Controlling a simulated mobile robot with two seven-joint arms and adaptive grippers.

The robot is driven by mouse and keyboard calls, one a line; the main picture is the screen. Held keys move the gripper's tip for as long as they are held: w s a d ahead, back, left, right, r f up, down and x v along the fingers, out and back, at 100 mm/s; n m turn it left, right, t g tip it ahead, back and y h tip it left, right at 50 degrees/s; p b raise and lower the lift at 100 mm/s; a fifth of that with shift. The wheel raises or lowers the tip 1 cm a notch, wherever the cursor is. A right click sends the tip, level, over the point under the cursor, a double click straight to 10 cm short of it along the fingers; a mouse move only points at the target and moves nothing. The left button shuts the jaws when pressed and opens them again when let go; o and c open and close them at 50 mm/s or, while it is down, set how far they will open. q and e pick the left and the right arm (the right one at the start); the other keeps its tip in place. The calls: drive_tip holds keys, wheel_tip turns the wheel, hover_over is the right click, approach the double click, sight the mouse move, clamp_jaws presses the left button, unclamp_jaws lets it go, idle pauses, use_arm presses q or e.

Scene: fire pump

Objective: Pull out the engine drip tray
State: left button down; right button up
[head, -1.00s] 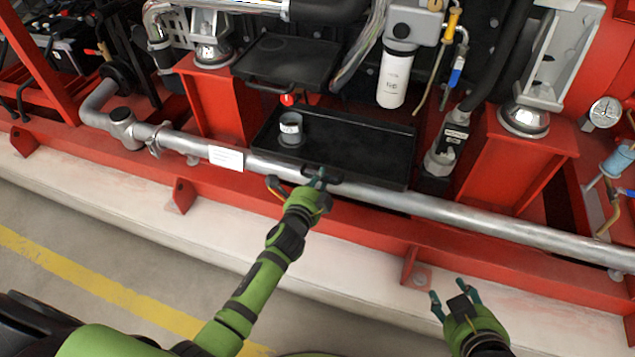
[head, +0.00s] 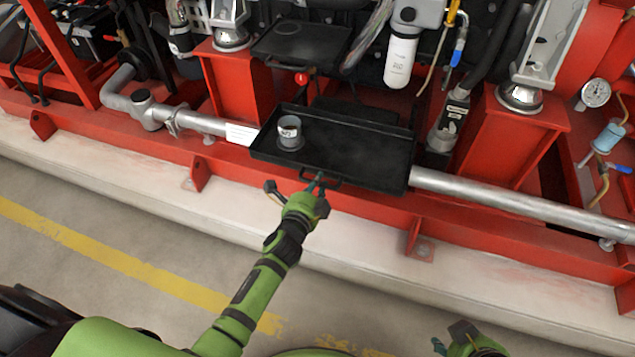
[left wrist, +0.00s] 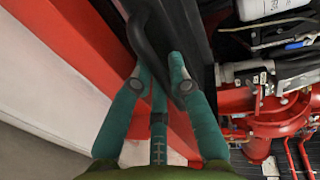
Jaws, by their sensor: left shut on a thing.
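The engine drip tray (head: 365,155) is a shallow black tray. It juts out over the silver pipe, and its front edge is past the red frame rail. A small grey-white cup (head: 289,130) stands upright in its left part. My left gripper (head: 318,182) is shut on the black handle at the tray's front edge. In the left wrist view the teal fingers (left wrist: 160,75) are on either side of the handle (left wrist: 150,28). My right gripper (head: 450,345) is partly cut off at the bottom right edge, apart from the tray; its opening is unclear.
The silver pipe (head: 480,193) runs along the red frame rail (head: 480,235) under the tray. A second black tray (head: 300,45) sits above and behind. A white filter (head: 400,60) hangs at the back. The pale ledge and the floor (head: 130,235) in front are clear.

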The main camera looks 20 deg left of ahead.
use_arm(q)
drive_tip(key=c, duration=1.2)
unclamp_jaws()
drive_tip(key=shift+o, duration=0.2)
drive_tip(key=shift+s, duration=0.15)
drive_tip(key=v, duration=1.1)
drive_tip(key=shift+s, duration=0.35)
drive_tip(key=shift+r, duration=0.1)
